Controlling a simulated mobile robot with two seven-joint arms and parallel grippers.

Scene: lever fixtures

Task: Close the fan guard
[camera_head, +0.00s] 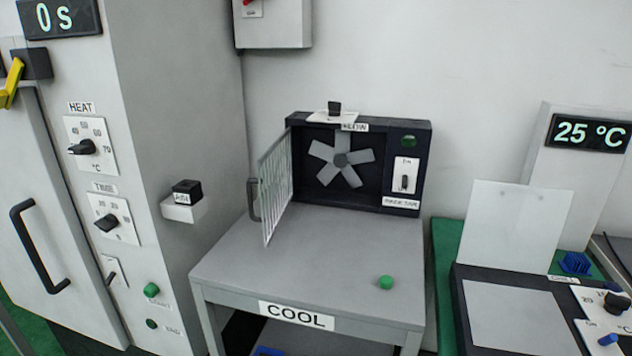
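The fan guard (276,187) is a light barred panel hinged at the left side of the dark fan box (300,122). It stands swung open, out over the grey table, with a dark handle (252,199) on its outer face. The grey fan (341,160) shows uncovered inside the box. Neither of my grippers is in view.
A green button or knob (386,282) sits on the table marked COOL (230,268). A tall grey cabinet (165,90) with dials stands at the left, with a small black-topped block (185,201) on its side.

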